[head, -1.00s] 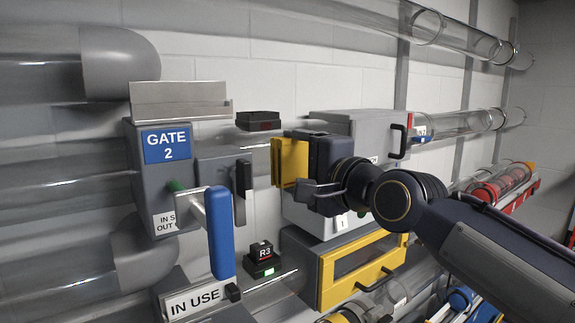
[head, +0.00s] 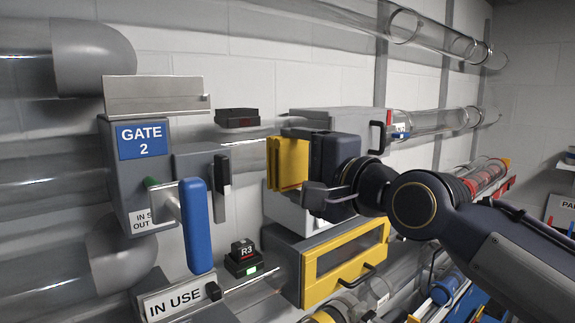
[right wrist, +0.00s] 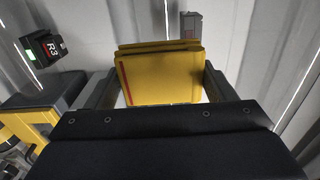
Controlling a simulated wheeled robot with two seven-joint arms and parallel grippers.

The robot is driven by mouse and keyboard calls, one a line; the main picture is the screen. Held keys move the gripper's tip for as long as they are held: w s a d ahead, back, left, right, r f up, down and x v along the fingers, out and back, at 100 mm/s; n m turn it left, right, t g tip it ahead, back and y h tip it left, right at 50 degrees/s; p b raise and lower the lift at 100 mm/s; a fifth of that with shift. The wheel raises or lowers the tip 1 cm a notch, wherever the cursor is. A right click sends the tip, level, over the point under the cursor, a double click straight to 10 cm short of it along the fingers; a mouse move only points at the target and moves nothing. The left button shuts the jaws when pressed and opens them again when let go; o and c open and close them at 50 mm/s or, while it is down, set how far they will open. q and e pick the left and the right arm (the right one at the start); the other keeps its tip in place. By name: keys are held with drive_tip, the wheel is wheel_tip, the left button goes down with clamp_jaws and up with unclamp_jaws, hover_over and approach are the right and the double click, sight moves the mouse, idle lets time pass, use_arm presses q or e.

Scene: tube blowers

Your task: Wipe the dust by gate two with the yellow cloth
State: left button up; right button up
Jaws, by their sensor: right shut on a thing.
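The yellow cloth (head: 288,163) is a folded pad held upright in my right gripper (head: 305,170), to the right of gate two. In the right wrist view the cloth (right wrist: 160,75) sits between the two fingers, which are shut on it. The gate two box (head: 140,185) is grey with a blue "GATE 2" sign (head: 143,139) and a blue handle (head: 196,226). The cloth is apart from the box, with a dark latch handle (head: 222,172) between them. I cannot make out any dust. My left gripper is not in view.
A black R3 block (head: 243,257) with a green light stands below the cloth. A yellow-framed window box (head: 345,262) is under my right arm. An "IN USE" sign (head: 174,300) is at the bottom left. Clear tubes (head: 440,121) run along the wall.

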sight(252, 152)
drive_tip(key=shift+w, duration=0.1)
idle(0.5)
drive_tip(key=p+x, duration=0.2)
drive_tip(key=x, duration=0.2)
drive_tip(key=shift+w+a+r, duration=0.1)
drive_tip(key=shift+x, duration=1.2)
drive_tip(key=shift+x, duration=1)
